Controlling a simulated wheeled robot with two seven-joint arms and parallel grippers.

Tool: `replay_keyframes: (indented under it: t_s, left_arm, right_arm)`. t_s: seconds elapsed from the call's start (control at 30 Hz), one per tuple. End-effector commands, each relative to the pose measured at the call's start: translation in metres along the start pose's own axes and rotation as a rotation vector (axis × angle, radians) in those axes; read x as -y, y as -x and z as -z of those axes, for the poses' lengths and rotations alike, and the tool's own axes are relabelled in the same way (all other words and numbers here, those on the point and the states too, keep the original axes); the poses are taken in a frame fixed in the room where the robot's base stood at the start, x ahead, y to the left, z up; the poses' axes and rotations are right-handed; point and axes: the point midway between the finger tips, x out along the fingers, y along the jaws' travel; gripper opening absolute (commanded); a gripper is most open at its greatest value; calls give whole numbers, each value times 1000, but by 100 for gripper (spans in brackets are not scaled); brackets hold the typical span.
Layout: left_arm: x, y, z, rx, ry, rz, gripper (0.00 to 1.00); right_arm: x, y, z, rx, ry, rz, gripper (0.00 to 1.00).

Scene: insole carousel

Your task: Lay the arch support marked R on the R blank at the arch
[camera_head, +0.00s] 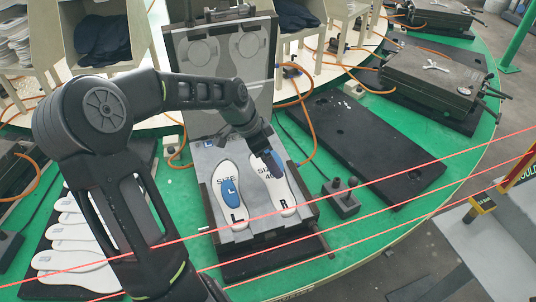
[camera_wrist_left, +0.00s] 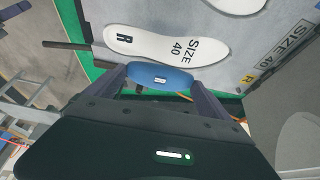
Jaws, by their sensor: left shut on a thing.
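The R blank (camera_head: 277,186), a white insole printed SIZE 40 and R, lies at the right of the open mould. It also shows in the wrist view (camera_wrist_left: 133,43). My left gripper (camera_head: 268,150) is shut on the blue arch support (camera_wrist_left: 160,76), which has a small white label too small to read. The support (camera_head: 275,163) is at the R blank's upper part in the head view. In the wrist view it overlaps the blank's edge; I cannot tell whether they touch. The L blank (camera_head: 236,212) lies at left with a blue arch support (camera_head: 230,190) on it. My right gripper is not in view.
The mould's lid (camera_head: 222,75) stands open behind the blanks. More white insoles (camera_head: 75,262) lie at the lower left on the green carousel (camera_head: 375,228). Red lines cross the front.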

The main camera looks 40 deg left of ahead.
Motion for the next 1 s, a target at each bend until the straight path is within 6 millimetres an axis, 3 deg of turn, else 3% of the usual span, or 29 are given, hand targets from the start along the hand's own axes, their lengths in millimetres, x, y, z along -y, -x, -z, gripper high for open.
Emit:
replay_keyframes:
  t_s: [0.23, 1.0]
  left_arm:
    - [0, 2, 1, 0, -1, 1, 55]
    - [0, -52, -21, 0, 0, 0, 55]
  right_arm:
    - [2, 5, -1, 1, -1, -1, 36]
    - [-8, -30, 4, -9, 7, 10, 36]
